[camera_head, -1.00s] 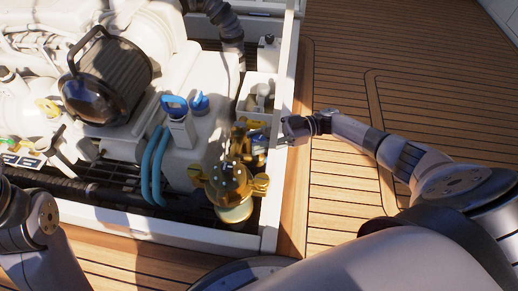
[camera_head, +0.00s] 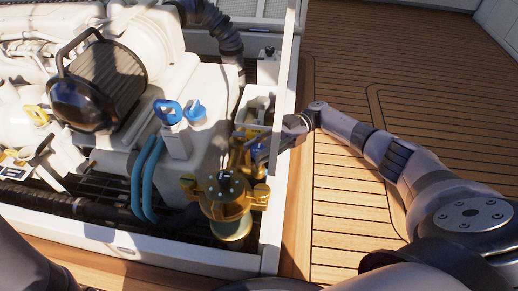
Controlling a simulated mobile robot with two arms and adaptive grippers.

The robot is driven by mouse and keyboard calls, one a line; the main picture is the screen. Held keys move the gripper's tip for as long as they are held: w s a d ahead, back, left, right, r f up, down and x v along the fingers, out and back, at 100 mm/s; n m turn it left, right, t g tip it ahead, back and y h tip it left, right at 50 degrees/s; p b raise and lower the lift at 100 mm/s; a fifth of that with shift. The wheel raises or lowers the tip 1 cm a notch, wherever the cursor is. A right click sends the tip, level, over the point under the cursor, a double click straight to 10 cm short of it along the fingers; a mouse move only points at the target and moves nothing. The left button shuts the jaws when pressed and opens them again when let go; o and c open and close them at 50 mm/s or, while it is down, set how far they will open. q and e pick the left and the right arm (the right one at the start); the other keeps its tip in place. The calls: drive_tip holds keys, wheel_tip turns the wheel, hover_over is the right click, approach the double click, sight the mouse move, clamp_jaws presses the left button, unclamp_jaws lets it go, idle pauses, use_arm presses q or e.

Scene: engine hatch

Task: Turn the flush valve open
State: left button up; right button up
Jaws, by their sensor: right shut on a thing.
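The brass valve fitting (camera_head: 243,138), which I take for the flush valve, sits inside the engine hatch near its right wall. It is just behind the round brass strainer (camera_head: 226,196) and has yellow and blue parts. My right gripper (camera_head: 264,156) reaches in over the hatch's right rim and is shut at the right side of this fitting, on what looks like its handle. The fingertips are small and dark, and the exact grip and the handle's angle are hard to tell. Part of my left arm shows at the lower left; its gripper is out of view.
The white hatch rim (camera_head: 275,210) runs close beside my right gripper. Blue-handled caps (camera_head: 168,112), blue hoses (camera_head: 140,185) and a black ribbed filter (camera_head: 105,85) are to the left. The wooden deck (camera_head: 420,70) at the right is clear.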

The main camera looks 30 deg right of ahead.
drive_tip(key=o, duration=1.1)
drive_tip(key=shift+w+d, duration=0.2)
drive_tip(key=shift+d, duration=1)
drive_tip(key=shift+w+d, duration=0.2)
drive_tip(key=shift+d, duration=1.05)
drive_tip(key=shift+w+d, duration=0.2)
drive_tip(key=shift+d, duration=1)
